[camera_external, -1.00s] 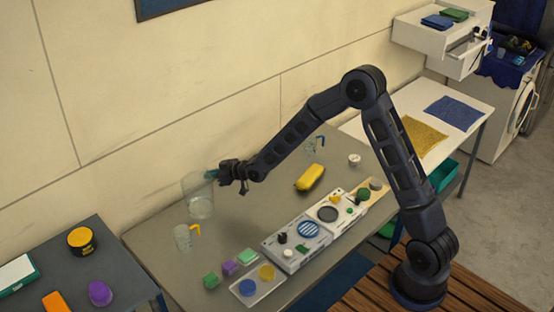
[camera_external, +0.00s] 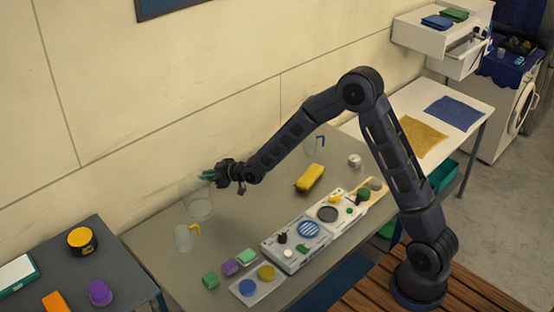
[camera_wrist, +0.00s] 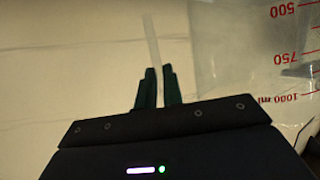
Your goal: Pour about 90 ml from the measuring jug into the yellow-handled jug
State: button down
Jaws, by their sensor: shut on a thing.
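The measuring jug (camera_external: 198,205) is large and clear, and stands out by the wall, tilted a little toward the yellow-handled jug. In the wrist view its wall (camera_wrist: 235,50) shows red marks of 500, 750 and 1000 ml. My gripper (camera_external: 209,175) is at its upper right side, with dark green fingers. In the wrist view the fingers (camera_wrist: 157,85) are shut on a thin pale strip, seemingly its handle. The yellow-handled jug (camera_external: 184,239) is small, clear and upright on the table, just below and left of the measuring jug. I cannot tell the liquid levels.
A blue-handled clear jug (camera_external: 313,146) stands at the back. A yellow object (camera_external: 311,178) lies mid-table. Green and purple blocks (camera_external: 230,267), a tray with round pieces (camera_external: 257,287) and a control panel (camera_external: 297,244) fill the front. The table between the jugs and panel is clear.

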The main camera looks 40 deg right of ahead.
aim_at(198, 174)
jog(key=s+a+r+n+t, duration=0.1)
jog(key=a+r, duration=0.1)
jog(key=s+a+r+n+h, duration=0.1)
jog(key=s+a+r+n, duration=0.1)
jog(key=s+a+r+n+t+h, duration=0.1)
jog(key=a+r+n, duration=0.1)
jog(key=a+r, duration=0.1)
jog(key=shift+s+t, duration=0.2)
jog(key=shift+t, duration=0.1)
jog(key=r+n, duration=0.1)
jog(key=s+a+r, duration=0.1)
jog(key=a+r+n+t, duration=0.1)
jog(key=shift+s+r+n+h+p, duration=0.15)
jog(key=shift+s+n+h+p, duration=0.15)
jog(key=shift+h, duration=0.1)
jog(key=shift+s+a+r+n+t+p, duration=0.2)
jog(key=shift+s+a+r+n+p, duration=0.1)
jog(key=shift+a+r+n+p, duration=0.15)
jog(key=shift+s+a+r+n+t+p, duration=0.2)
jog(key=shift+s+a+r+n+p, duration=0.1)
jog(key=shift+a+r+n, duration=0.2)
dwell(1.3)
jog(key=shift+s+a+r+n+t+p, duration=0.15)
jog(key=shift+s+a+r+n+p, duration=0.15)
jog(key=shift+a, duration=0.25)
jog(key=shift+s+a+r+n+t+p, duration=0.15)
jog(key=shift+s+a+n+p, duration=0.2)
jog(key=shift+a, duration=0.15)
dwell(2.0)
